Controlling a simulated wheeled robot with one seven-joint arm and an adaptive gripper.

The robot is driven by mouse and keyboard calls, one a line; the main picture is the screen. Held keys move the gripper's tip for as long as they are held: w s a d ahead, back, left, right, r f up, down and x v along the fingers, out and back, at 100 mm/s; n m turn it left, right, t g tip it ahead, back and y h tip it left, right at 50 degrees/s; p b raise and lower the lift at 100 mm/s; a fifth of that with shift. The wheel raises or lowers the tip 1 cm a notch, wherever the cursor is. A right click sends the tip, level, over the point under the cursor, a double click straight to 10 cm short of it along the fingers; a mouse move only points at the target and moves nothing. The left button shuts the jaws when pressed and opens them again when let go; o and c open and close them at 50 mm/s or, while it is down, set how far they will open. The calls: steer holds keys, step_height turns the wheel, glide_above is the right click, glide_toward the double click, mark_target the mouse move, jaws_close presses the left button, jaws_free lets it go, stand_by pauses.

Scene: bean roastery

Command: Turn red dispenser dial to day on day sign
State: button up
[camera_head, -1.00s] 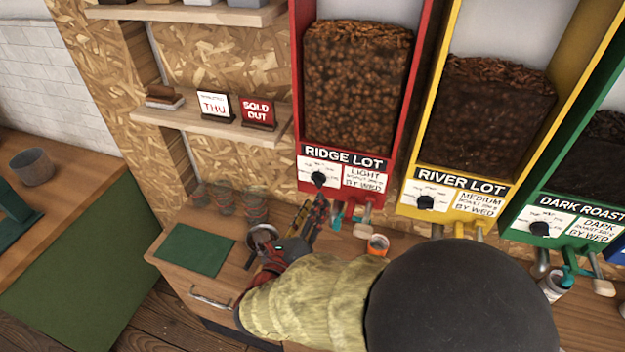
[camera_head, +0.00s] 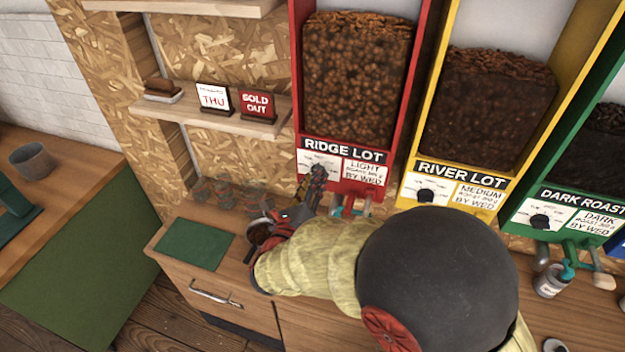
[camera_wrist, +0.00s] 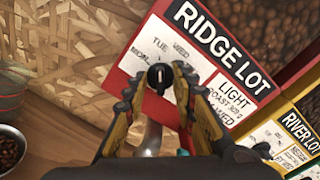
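The red dispenser (camera_head: 298,100) is labelled RIDGE LOT. Its black dial (camera_wrist: 160,77) sits on a white day plate (camera_wrist: 165,45) in the wrist view, where MON, TUE and WED are readable. A short white mark shows on the knob; the day it points to is unclear. My gripper (camera_wrist: 158,80) is open, with a fingertip on each side of the dial in the picture; contact cannot be told. In the head view my gripper (camera_head: 314,175) covers the dial. The day sign (camera_head: 213,97) on the shelf reads THU.
A SOLD OUT sign (camera_head: 257,104) stands beside the day sign. Yellow (camera_head: 425,150) and green (camera_head: 520,200) dispensers stand to the right. Glass jars (camera_head: 225,195), a metal cup of beans (camera_head: 262,233) and a green mat (camera_head: 193,244) are on the counter below.

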steer(key=shift+c, duration=0.8)
jaws_close()
steer(key=shift+m, duration=0.3)
steer(key=m+b, duration=1)
steer(key=b, duration=0.1)
steer(key=m+b, duration=0.5)
steer(key=shift+s+d+f+b, duration=0.1)
steer(key=shift+d+b, duration=0.2)
steer(key=shift+b, duration=0.05)
